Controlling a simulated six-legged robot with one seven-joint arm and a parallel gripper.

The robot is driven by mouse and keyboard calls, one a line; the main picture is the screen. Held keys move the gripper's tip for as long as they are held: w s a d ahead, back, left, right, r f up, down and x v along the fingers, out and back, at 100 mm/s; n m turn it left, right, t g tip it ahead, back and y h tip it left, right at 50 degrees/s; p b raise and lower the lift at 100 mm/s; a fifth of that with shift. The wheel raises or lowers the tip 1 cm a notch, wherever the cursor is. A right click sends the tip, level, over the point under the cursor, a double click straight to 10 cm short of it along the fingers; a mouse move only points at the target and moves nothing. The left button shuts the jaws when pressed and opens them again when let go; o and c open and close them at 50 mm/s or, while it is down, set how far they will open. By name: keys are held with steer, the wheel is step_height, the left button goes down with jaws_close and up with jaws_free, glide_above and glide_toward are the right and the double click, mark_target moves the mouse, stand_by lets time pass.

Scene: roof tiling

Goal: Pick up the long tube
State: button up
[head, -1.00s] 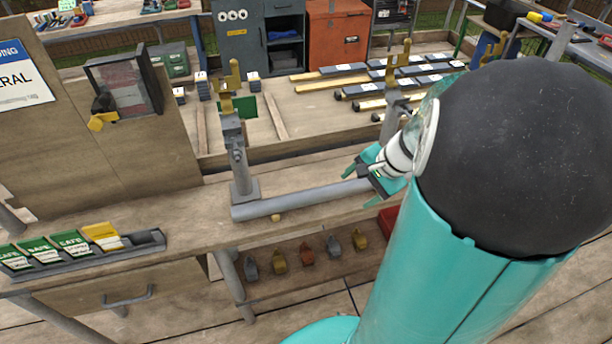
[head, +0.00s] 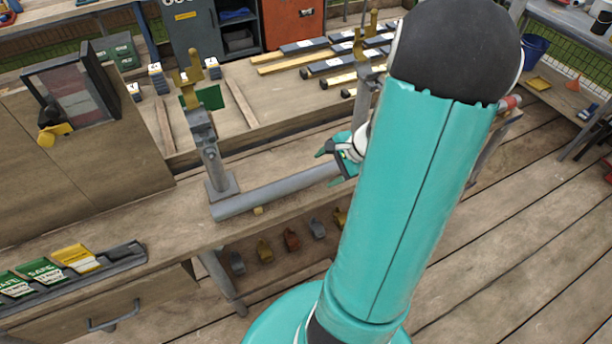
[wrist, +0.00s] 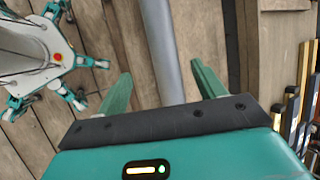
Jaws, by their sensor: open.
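The long tube (head: 275,192) is a plain grey cylinder lying along the front of the wooden bench in the head view. Its left end is free near the foot of a grey stand; its right end is hidden behind my arm. My gripper (head: 328,166) is at the right part of the tube, partly covered by my arm. In the wrist view my gripper (wrist: 161,68) is open, with one green finger on each side of the tube (wrist: 163,45). Gaps show on both sides. I cannot tell how far the fingers reach down around it.
Grey upright stands with yellow forks (head: 192,75) rise from the bench, one close to the tube's left end. A tray of SAFE cards (head: 75,270) lies at the left. Dark-topped bars (head: 325,60) lie behind. Coloured tags hang below the front edge. Plank floor is clear at right.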

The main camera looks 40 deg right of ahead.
mark_target(313, 174)
steer(key=x, duration=0.3)
steer(key=shift+w+a+f, duration=0.1)
steer(key=shift+w+f, duration=0.05)
steer(key=shift+f, duration=0.2)
steer(key=x, duration=0.5)
steer(key=shift+w+d+r, duration=0.1)
steer(key=shift+w+d, duration=0.15)
steer(key=shift+w, duration=0.05)
steer(key=shift+r, duration=0.1)
jaws_close()
